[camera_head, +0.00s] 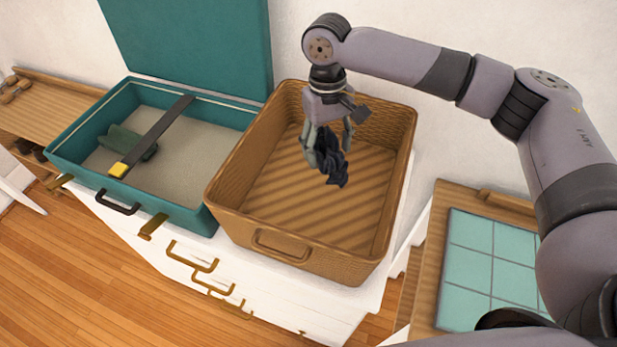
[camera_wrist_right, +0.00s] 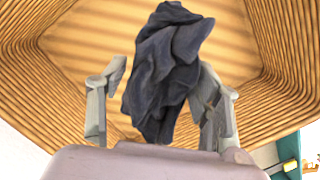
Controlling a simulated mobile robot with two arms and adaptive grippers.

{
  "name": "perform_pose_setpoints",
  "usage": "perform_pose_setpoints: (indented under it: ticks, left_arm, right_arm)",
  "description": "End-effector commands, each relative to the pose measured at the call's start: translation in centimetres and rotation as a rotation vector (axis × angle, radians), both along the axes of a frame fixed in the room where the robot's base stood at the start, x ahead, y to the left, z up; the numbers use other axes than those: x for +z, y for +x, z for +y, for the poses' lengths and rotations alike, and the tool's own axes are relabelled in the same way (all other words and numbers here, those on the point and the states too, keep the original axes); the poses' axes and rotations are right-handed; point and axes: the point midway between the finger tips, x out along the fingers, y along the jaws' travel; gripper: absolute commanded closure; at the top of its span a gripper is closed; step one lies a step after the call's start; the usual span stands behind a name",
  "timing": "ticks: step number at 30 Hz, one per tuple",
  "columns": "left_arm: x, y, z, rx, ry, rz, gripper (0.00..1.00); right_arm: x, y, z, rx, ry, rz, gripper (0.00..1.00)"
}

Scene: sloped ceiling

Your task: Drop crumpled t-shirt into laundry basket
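The crumpled t-shirt (camera_head: 331,160) is dark navy and hangs bunched between the fingers of my right gripper (camera_head: 329,148). In the right wrist view the t-shirt (camera_wrist_right: 165,75) fills most of the space between the fingertips of the gripper (camera_wrist_right: 163,95). The right finger meets the cloth; a thin gap shows beside the left one. The laundry basket (camera_head: 228,215) is a brown woven rectangular box with an open top. The gripper and t-shirt are over its opening, toward the back, and the visible basket floor is bare. My left gripper is out of view.
The basket stands on a white drawer unit (camera_head: 300,301) with brass handles. Left of it is an open teal suitcase (camera_head: 185,213) holding a green cloth (camera_head: 127,142) and a dark bar with a yellow end (camera_head: 150,138). A teal-tiled wooden surface (camera_head: 485,260) is at right.

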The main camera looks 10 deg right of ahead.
Motion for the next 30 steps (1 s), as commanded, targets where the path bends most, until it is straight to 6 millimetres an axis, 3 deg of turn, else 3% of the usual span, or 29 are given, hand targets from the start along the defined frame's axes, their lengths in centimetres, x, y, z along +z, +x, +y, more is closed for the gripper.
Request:
perform_pose_setpoints:
  ticks: [3, 9, 15, 20, 23, 30]
  left_arm:
    - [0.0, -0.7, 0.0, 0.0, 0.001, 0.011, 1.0]
    - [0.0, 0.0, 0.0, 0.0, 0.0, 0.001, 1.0]
    - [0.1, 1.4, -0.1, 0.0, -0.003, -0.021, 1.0]
    - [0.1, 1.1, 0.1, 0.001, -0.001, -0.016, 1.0]
    - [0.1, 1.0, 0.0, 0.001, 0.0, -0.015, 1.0]
    - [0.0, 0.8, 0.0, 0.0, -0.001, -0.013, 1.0]
  right_arm:
    - [0.0, 0.0, 0.0, 0.0, 0.0, -0.001, 0.32]
    - [0.0, 0.0, 0.0, 0.0, 0.0, 0.0, 0.19]
    - [0.0, 0.0, 0.0, 0.0, 0.0, 0.0, 0.19]
    - [0.3, 0.1, 0.0, 0.0, 0.0, 0.0, 0.19]
    - [1.5, 0.2, 0.1, 0.0, 0.001, -0.003, 0.19]
    - [6.4, 0.8, 0.2, 0.0, 0.002, -0.004, 0.19]
